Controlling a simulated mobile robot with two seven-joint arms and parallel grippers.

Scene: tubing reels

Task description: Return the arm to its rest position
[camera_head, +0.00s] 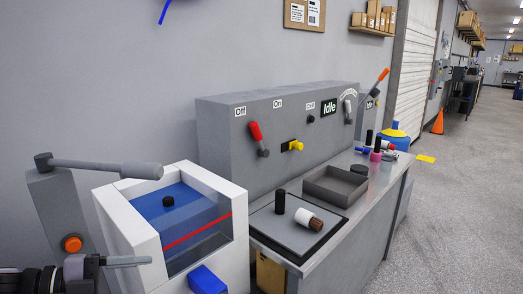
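Neither of my grippers shows clearly in the head view. Dark rounded parts with black rings (45,280) fill the lower left corner, cut off by the frame edge; I cannot tell whether they belong to my arm or to a machine. A light grey rod (125,261) sticks out to the right beside them. No tubing reel can be made out for certain.
A white-framed box with a blue inside (112,215) stands front left, beside a grey lever (105,168). The grey control panel (220,130) has red and yellow levers. The bench holds a grey tray (335,190) and small cylinders.

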